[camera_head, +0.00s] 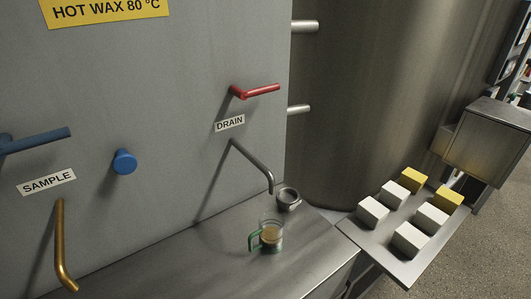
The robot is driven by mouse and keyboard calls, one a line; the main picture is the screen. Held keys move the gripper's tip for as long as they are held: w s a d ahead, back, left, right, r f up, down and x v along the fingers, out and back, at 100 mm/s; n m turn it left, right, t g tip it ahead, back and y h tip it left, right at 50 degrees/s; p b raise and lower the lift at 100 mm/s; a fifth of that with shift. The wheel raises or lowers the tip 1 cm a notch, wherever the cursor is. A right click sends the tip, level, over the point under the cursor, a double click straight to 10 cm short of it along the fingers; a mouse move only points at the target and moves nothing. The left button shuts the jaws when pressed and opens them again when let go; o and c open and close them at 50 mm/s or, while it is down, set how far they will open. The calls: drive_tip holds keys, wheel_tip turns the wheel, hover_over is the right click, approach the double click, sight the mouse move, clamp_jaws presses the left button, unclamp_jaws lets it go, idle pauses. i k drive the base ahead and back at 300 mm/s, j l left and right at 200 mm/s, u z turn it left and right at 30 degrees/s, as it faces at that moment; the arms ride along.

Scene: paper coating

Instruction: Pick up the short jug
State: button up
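A clear glass jug (271,234) with a green handle stands upright on the steel counter below the drain spout. Brown liquid shows inside it, and its handle points left. A small grey metal cup-like vessel (288,199) is just behind it to the right, near the spout's end. I cannot tell for sure which of these is the short jug. My gripper is not in view.
The curved drain spout (255,165) hangs close above both vessels, with a red lever (257,91) higher up. A brass sample spout (61,245) and blue knob (124,162) stick out at left. A side tray (401,262) holds several white and yellow blocks. The counter (185,258) is clear left of the jug.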

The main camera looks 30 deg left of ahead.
sight(265, 237)
drive_tip(key=i+l, duration=0.2)
drive_tip(key=i+l+u, duration=0.65)
drive_tip(key=l, duration=0.2)
drive_tip(key=k+j, duration=0.05)
